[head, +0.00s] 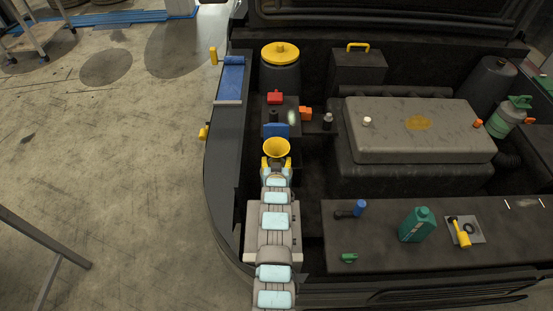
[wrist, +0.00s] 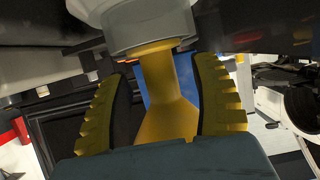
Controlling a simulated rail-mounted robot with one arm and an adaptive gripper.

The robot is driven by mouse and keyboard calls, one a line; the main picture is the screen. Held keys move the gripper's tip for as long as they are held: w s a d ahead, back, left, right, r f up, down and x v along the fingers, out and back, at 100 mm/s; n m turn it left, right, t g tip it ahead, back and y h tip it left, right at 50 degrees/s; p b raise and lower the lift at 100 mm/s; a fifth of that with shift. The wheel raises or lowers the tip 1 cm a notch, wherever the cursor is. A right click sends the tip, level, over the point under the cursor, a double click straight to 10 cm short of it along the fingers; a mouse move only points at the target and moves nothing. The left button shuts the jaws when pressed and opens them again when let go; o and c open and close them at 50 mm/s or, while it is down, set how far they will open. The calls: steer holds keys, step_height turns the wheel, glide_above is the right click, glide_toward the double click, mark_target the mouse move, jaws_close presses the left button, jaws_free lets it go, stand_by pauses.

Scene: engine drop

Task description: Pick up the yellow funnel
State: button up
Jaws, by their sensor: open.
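The yellow funnel (head: 277,148) shows in the head view at the end of my arm, with its wide mouth facing up. In the wrist view the funnel (wrist: 168,110) stands between the two yellow ridged fingers of my gripper (wrist: 165,105). My gripper also shows in the head view (head: 276,164), open just below the funnel's mouth. A grey-white round part (wrist: 140,25) meets the funnel's end in the wrist view. The funnel's lower part is hidden in the head view.
A blue block (head: 276,130) and a red-topped box (head: 275,98) lie just beyond the funnel. The grey engine cover (head: 420,130) is to the right. A green jug (head: 417,224) and a yellow-handled tool (head: 461,233) rest on the front ledge.

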steer(key=shift+x, duration=0.9)
jaws_close()
